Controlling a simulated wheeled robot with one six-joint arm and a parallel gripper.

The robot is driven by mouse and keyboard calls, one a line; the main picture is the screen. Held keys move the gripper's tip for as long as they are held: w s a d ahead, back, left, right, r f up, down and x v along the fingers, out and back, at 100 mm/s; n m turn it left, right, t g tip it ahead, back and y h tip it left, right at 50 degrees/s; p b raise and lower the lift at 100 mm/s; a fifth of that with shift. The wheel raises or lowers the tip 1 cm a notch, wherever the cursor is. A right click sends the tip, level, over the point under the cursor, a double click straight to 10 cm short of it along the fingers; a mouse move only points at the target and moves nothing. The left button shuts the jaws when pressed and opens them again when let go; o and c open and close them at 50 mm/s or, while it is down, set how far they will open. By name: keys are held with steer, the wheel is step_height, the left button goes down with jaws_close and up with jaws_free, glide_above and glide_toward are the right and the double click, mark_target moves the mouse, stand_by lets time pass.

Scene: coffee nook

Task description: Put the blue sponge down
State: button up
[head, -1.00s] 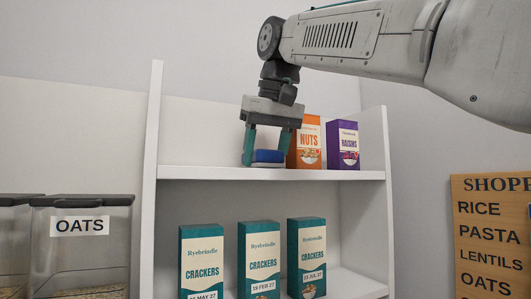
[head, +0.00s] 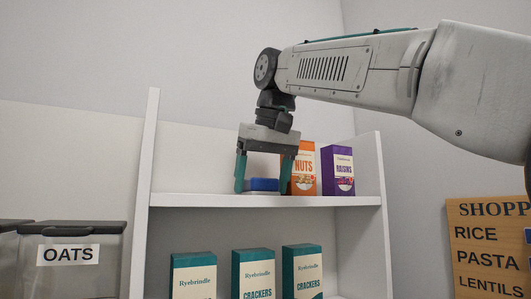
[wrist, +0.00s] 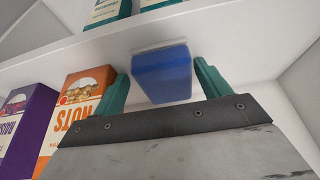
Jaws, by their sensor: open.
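The blue sponge (head: 263,184) rests on the top shelf, left of the orange nuts box. In the wrist view the blue sponge (wrist: 162,74) lies between my two teal fingers, with a gap on each side. My gripper (head: 264,188) is open, pointing down around the sponge; it also shows in the wrist view (wrist: 160,85). The right finger hides part of the nuts box in the head view.
The orange nuts box (head: 304,172) and purple raisins box (head: 338,170) stand right of my gripper on the shelf (head: 200,200). Crackers boxes (head: 252,276) stand below. An oats container (head: 70,265) is at left. The shelf's left part is clear.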

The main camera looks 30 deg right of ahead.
steer(key=v, duration=1.2)
steer(key=shift+a, duration=0.25)
steer(key=shift+s, duration=0.15)
